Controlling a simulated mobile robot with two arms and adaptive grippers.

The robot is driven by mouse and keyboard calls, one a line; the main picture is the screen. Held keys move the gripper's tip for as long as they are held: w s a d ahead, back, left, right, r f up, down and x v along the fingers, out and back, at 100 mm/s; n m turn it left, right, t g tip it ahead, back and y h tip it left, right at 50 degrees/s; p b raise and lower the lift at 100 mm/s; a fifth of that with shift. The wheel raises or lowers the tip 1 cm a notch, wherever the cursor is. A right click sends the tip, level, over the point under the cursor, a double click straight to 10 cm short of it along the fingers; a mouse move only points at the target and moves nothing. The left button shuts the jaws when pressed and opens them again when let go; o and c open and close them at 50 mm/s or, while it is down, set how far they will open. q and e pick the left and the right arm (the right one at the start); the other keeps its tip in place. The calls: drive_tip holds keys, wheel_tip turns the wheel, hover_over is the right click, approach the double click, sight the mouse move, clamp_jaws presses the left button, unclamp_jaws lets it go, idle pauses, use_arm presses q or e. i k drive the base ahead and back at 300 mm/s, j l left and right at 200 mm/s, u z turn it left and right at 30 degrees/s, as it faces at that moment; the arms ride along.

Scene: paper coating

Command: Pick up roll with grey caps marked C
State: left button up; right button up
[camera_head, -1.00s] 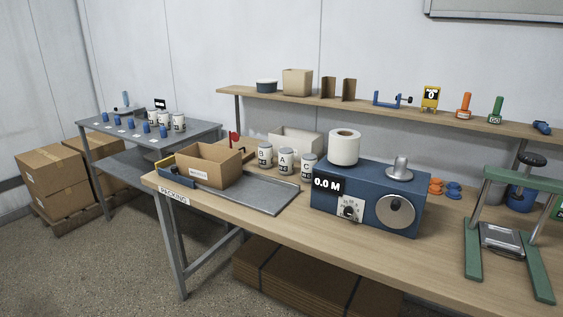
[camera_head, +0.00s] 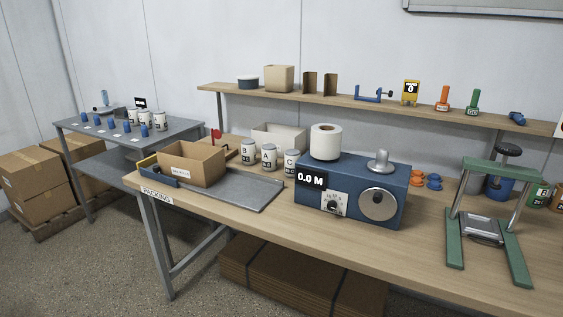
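Three white rolls with grey caps stand upright in a row on the packing table, behind the grey tray. The roll marked C (camera_head: 290,163) is the rightmost, close to the left side of the blue machine. The roll marked A (camera_head: 269,157) is in the middle and the roll marked B (camera_head: 248,152) is on the left. More small white rolls (camera_head: 145,119) stand on the grey table at the far left; their marks are too small to read. Neither of my grippers is in view.
The blue machine (camera_head: 395,192) reads 0.0 M and carries a large white roll (camera_head: 326,142). An open cardboard box (camera_head: 192,165) and grey tray (camera_head: 250,194) lie left. A green-legged press (camera_head: 454,238) stands right. A shelf (camera_head: 340,98) runs behind. Front tabletop is mostly clear.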

sight(291, 156)
drive_tip(key=i+j, duration=0.2)
drive_tip(key=j, duration=0.3)
drive_tip(key=i+j, duration=0.2)
drive_tip(key=j, duration=0.25)
drive_tip(key=i+j, duration=0.2)
drive_tip(key=j, duration=0.3)
drive_tip(key=i+j, duration=0.25)
drive_tip(key=j, duration=0.2)
drive_tip(key=i+j, duration=0.2)
drive_tip(key=j, duration=0.3)
drive_tip(key=i+j, duration=0.2)
drive_tip(key=j, duration=0.25)
drive_tip(key=i+j, duration=0.2)
drive_tip(key=j, duration=0.3)
drive_tip(key=i+j, duration=0.2)
drive_tip(key=j, duration=0.25)
drive_tip(key=z, duration=1.65)
drive_tip(key=i+l, duration=0.2)
drive_tip(key=i+l+u, duration=0.15)
drive_tip(key=l, duration=0.2)
drive_tip(key=i, duration=0.05)
